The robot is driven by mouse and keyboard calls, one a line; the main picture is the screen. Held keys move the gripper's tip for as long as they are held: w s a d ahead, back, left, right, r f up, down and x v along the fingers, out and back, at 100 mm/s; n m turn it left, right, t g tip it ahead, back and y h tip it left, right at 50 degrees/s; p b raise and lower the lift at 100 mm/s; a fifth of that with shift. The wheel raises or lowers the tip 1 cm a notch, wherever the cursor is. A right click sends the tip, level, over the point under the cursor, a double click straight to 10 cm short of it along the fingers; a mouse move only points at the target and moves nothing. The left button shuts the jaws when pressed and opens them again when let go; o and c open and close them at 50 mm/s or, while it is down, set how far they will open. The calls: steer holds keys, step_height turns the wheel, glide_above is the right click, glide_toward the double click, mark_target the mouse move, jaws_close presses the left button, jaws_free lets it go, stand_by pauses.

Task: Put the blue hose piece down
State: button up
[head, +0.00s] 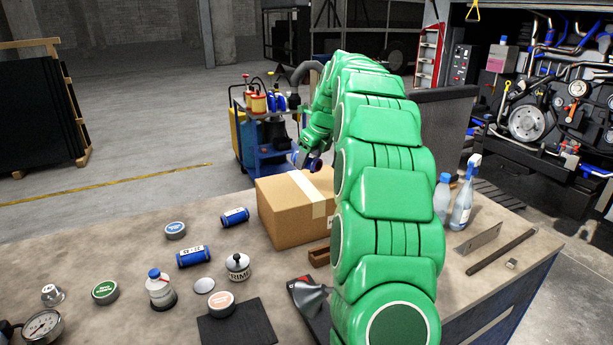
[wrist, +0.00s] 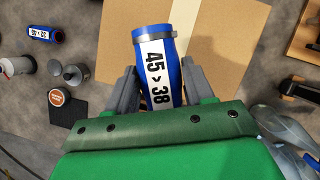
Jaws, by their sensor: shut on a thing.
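My gripper (wrist: 160,84) is shut on a blue hose piece (wrist: 152,40) with a white label reading 45 > 38 and a metal clamp band near its far end. In the wrist view the piece is over a cardboard box (wrist: 225,40). In the head view my gripper (head: 307,158) is beyond the arm, above the far side of the cardboard box (head: 285,212); only a small part of the held hose piece (head: 315,165) shows. Two other blue hose pieces lie on the bench, one near the box (head: 235,216) and one nearer me (head: 193,256).
On the workbench (head: 120,225) stand tins, a white bottle (head: 160,289), a primer pot (head: 238,267) and a gauge (head: 42,327). A spray bottle (head: 462,200) stands at the right. A blue tool cart (head: 265,150) is behind the bench.

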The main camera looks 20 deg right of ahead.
glide_above(303, 184)
steer(key=s, duration=0.1)
steer(key=shift+d+f, duration=0.2)
steer(key=shift+f, duration=1)
steer(key=shift+d+f, duration=0.15)
steer(key=shift+f, duration=1.05)
steer(key=shift+s+f, duration=0.1)
steer(key=shift+f, duration=1.35)
steer(key=o, duration=1.1)
steer(key=shift+f, duration=0.1)
steer(key=v, duration=1.2)
steer(key=shift+a, duration=0.15)
